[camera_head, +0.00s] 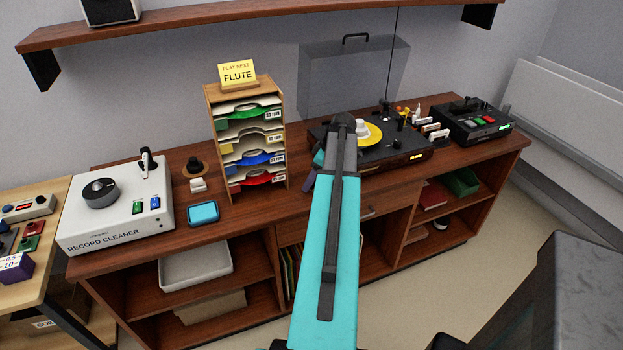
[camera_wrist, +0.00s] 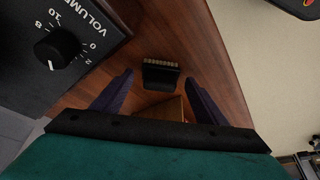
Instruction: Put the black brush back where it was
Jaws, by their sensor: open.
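In the wrist view the black brush (camera_wrist: 160,78), with a row of tan bristles on its far edge, lies on the reddish wooden top. My gripper (camera_wrist: 159,84) is open, with one purple finger to each side of the brush. The brush shows between the fingertips; I cannot tell the height gap, and no grip on it shows. In the head view my gripper (camera_head: 313,170) is partly hidden behind my turquoise arm, near the front left of the turntable (camera_head: 405,158). I cannot make out the brush there.
A dark box with a volume knob (camera_wrist: 57,49) stands close on the left in the wrist view. The wooden top ends in an edge on the right. In the head view a sleeve rack (camera_head: 209,120) stands left of my arm. A record cleaner (camera_head: 120,208) is further left.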

